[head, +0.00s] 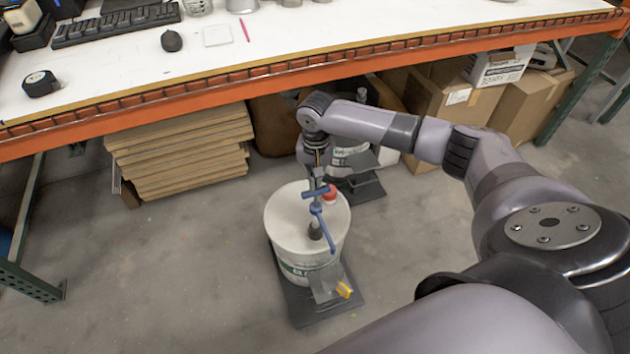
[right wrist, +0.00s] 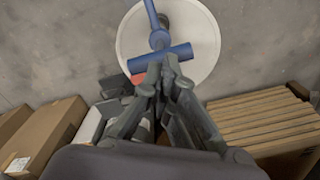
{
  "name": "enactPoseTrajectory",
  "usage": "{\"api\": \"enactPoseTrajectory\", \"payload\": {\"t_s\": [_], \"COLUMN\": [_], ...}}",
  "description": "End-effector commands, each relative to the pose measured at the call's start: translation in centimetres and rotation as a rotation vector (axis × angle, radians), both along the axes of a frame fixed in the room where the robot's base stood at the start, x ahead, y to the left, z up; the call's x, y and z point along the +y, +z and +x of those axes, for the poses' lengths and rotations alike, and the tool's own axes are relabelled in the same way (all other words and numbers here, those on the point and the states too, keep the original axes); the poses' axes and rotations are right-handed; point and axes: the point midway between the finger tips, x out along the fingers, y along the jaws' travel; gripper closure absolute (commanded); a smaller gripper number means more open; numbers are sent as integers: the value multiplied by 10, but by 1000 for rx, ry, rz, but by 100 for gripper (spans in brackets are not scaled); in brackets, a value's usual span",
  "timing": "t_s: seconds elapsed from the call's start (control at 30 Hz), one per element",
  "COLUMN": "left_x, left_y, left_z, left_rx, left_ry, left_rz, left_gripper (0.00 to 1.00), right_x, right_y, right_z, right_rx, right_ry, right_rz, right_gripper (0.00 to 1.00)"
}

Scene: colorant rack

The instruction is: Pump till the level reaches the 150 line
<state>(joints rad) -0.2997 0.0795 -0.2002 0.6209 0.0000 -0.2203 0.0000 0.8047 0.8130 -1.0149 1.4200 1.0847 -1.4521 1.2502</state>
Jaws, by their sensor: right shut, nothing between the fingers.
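A white bucket (head: 283,215) with a printed label stands upright on a dark grey base plate (head: 295,300) on the floor. A blue pump (head: 322,222) with a T-shaped handle rises from its lid, next to a red cap (head: 330,194). My right gripper (head: 318,182) points down at the pump handle from above. In the right wrist view its shut fingertips (right wrist: 162,68) are at the crossbar of the blue handle (right wrist: 165,57); I cannot tell whether they touch it. Nothing is held between them. The level and the 150 line cannot be made out. My left gripper is out of view.
A grey stand with a yellow piece (head: 344,290) sits at the plate's front. A second bucket (head: 352,160) stands behind, under the orange-edged workbench (head: 180,92). Stacked cardboard (head: 180,155) lies to the left, boxes (head: 455,105) to the right. Floor left of the bucket is clear.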

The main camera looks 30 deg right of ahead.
Motion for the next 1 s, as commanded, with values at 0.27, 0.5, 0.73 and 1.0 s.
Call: {"api": "enactPoseTrajectory", "payload": {"t_s": [0.27, 0.5, 0.73, 1.0], "left_x": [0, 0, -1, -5], "left_y": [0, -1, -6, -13], "left_z": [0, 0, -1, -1], "left_rx": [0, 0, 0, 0], "left_ry": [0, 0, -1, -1], "left_rz": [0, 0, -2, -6], "left_gripper": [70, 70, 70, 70], "right_x": [0, 0, 1, 0], "right_y": [0, -3, -19, -39], "right_z": [0, 0, 0, -1], "right_rx": [0, 1, -1, 2], "right_ry": [0, 0, 0, 0], "right_rz": [0, 1, 1, 1], "right_gripper": [100, 100, 100, 100]}}
